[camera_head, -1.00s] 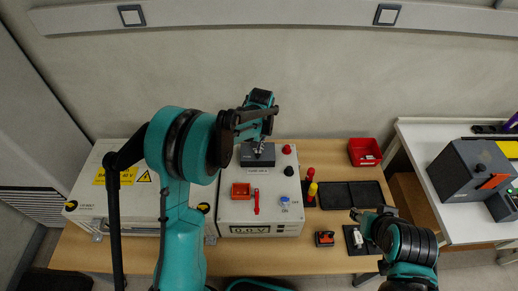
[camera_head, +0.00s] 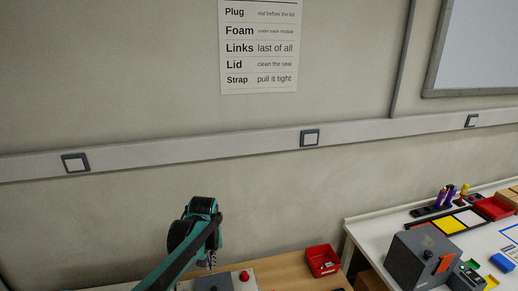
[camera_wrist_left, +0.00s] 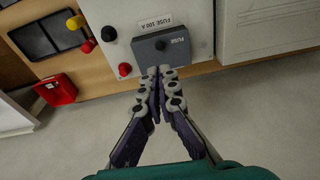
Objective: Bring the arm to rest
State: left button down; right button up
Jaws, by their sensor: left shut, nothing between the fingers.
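My left gripper (camera_head: 211,263) points down at the bottom of the head view, just above the dark grey fuse block. In the left wrist view its fingers (camera_wrist_left: 160,72) are closed together with nothing between them. The fuse block (camera_wrist_left: 148,50), labelled FUSE, sits on the light grey unit (camera_wrist_left: 112,15) near the fingertips; I cannot tell whether they touch it. Only the block's top (camera_head: 213,283) shows in the head view. My right gripper is out of view.
A red bin (camera_head: 322,261) stands at the back of the wooden table (camera_head: 290,268). A white side table (camera_head: 375,232) at right holds a grey machine (camera_head: 420,258) and coloured trays. The wall (camera_head: 120,220) is close behind. Red knobs (camera_wrist_left: 125,69) stick up from the unit.

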pick_arm(q)
jog(key=s+r+m+t+b, duration=0.1)
jog(key=s+r+m+t, duration=0.3)
jog(key=s, duration=0.8)
jog(key=s+f+n+t+b, duration=0.1)
jog(key=s+f, duration=0.1)
jog(key=s, duration=0.9)
jog(key=shift+a+t+h, duration=0.25)
jog(key=shift+t+h, duration=0.05)
jog(key=shift+t, duration=0.1)
